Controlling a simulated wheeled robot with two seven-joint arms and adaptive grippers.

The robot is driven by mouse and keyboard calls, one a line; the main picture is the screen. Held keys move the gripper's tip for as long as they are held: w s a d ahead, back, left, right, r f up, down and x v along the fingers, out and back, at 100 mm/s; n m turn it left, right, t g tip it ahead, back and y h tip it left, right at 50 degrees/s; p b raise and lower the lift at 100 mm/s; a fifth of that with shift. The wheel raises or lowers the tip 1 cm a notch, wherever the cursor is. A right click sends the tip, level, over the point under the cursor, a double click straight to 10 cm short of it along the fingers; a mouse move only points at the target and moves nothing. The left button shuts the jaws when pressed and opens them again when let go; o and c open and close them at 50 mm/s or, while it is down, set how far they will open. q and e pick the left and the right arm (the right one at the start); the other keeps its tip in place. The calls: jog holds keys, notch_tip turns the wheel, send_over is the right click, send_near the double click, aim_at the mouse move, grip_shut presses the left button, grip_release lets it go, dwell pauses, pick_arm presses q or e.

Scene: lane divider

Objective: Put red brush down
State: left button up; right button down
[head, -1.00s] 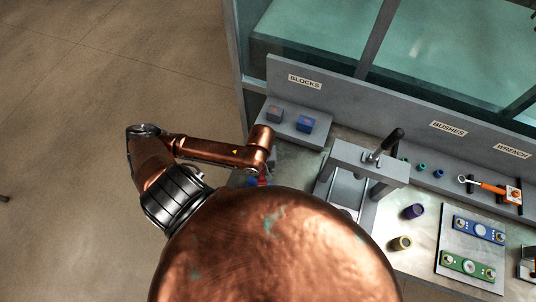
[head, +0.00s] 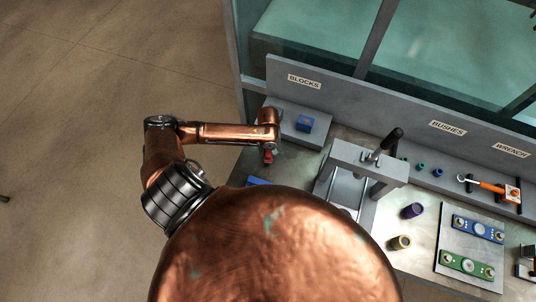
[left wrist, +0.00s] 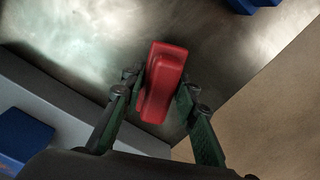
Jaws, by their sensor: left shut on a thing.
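The red brush (left wrist: 163,82) is a red, block-like piece between the two fingers of my left gripper (left wrist: 157,88) in the left wrist view. The fingers are shut on it. Bare metal bench top shows beyond it, and I cannot tell whether it touches the bench. In the head view a little of the red brush (head: 268,157) shows below the end of my left arm, just in front of the blocks shelf. The gripper itself is mostly hidden there by the arm. My right gripper is not in view.
A blue block (head: 305,123) sits on the blocks shelf (head: 290,140). A blue object (head: 257,181) lies on the bench, partly hidden by my body. A grey press-like fixture (head: 365,165) stands to the right. The bench's left edge is close by.

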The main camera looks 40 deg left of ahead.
aim_at(268, 150)
pick_arm(q)
jog(key=shift+f, duration=1.35)
jog(key=shift+s+d+f, duration=0.1)
jog(key=shift+f, duration=0.05)
jog(key=o, duration=1)
notch_tip(268, 150, up, 12)
jog(key=shift+r, duration=0.2)
jog(key=shift+f, duration=0.1)
